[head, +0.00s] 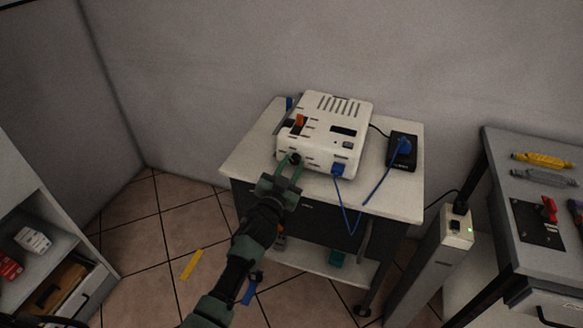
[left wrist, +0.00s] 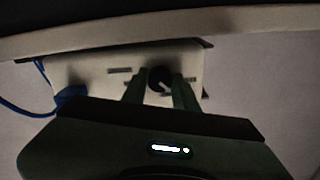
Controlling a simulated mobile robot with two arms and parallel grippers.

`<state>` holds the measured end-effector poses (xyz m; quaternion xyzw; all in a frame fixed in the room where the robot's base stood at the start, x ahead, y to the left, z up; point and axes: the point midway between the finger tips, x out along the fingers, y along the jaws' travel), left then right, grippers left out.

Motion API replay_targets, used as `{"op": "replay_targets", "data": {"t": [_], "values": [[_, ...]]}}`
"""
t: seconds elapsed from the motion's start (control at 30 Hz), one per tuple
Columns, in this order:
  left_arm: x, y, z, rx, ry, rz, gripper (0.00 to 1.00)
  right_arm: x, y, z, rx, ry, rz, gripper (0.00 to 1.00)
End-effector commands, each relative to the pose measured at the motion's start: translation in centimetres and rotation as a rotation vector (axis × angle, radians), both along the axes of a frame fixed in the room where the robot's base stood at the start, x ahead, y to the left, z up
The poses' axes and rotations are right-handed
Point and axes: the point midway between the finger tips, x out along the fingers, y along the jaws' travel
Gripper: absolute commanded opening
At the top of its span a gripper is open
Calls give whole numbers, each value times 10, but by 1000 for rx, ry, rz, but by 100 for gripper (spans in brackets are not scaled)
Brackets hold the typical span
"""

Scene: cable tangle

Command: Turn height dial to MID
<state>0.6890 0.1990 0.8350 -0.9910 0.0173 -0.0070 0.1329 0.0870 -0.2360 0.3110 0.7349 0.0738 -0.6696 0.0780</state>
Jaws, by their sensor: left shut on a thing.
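The white machine (head: 322,140) stands on a small table, with vents on top and an orange switch (head: 299,121) on its upper left. A dark round dial (head: 295,158) sits low on its front face, among small dark labels too small to read. My left gripper (head: 289,170) reaches up to it from below and is shut on the dial. In the left wrist view the dial (left wrist: 160,77) shows between the two green fingers, with a pale pointer mark slanting on its face. I cannot tell which setting it marks. My right gripper is not in view.
A blue plug (head: 339,169) and cable sit right of the dial on the machine's front. A black box (head: 403,150) lies on the table top (head: 398,203). A grey post with a socket and a dark workbench stand at right. A shelf stands at left.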

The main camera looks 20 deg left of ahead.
Motion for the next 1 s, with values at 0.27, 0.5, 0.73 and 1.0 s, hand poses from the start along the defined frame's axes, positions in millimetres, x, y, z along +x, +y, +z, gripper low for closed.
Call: {"op": "replay_targets", "data": {"t": [0.27,0.5,0.73,1.0], "values": [[-3,2,-12,236,14,5,0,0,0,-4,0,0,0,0],[-3,3,-12,372,12,6,0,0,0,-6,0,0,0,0],[-3,3,-12,439,9,6,0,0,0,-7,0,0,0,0],[-3,3,-12,457,8,6,0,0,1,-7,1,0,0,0]]}}
